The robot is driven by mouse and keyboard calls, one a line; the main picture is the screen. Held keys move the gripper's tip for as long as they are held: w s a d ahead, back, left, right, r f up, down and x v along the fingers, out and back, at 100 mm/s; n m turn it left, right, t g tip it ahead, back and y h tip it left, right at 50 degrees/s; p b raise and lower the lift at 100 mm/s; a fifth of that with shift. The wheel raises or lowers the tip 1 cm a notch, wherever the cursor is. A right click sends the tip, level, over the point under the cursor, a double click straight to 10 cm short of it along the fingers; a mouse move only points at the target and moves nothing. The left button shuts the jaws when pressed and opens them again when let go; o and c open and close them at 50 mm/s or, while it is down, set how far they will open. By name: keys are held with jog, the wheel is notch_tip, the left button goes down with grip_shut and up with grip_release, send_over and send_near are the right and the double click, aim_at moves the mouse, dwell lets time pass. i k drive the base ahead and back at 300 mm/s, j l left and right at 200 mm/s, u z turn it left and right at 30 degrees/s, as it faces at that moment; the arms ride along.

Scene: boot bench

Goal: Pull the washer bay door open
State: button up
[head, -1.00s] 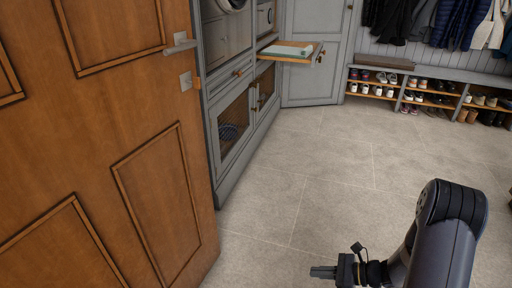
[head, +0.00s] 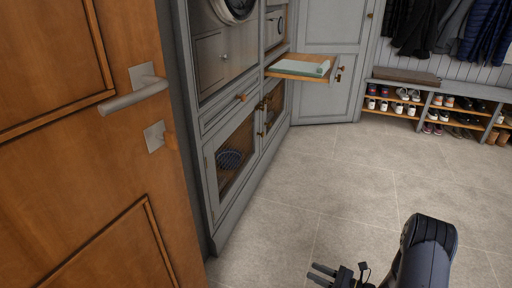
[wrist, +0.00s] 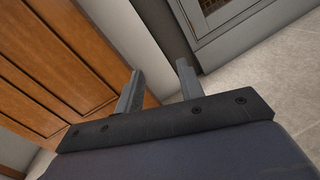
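The grey cabinet run holds a washer (head: 238,8) at the top of the head view. Below it are two mesh-fronted doors, a near one (head: 232,158) and a far one (head: 274,103), both shut, with small wooden knobs. I cannot tell which door is the washer bay door. A brown panelled wooden door (head: 95,170) with a metal lever handle (head: 135,94) fills the left foreground. My gripper (head: 316,273) is low in the head view, well short of the cabinets. In the wrist view its two fingers (wrist: 158,82) are apart with nothing between them.
An open drawer (head: 300,68) holding a folded green and white cloth juts out from the cabinets. A tall grey door (head: 325,60) stands at the back. A shoe bench (head: 435,90) with hanging coats above lines the back right. The tiled floor (head: 340,190) is clear.

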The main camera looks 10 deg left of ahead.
aim_at(219, 206)
jog(key=i+l+u, duration=0.1)
jog(key=i+u, duration=0.25)
jog(key=i, duration=2.5)
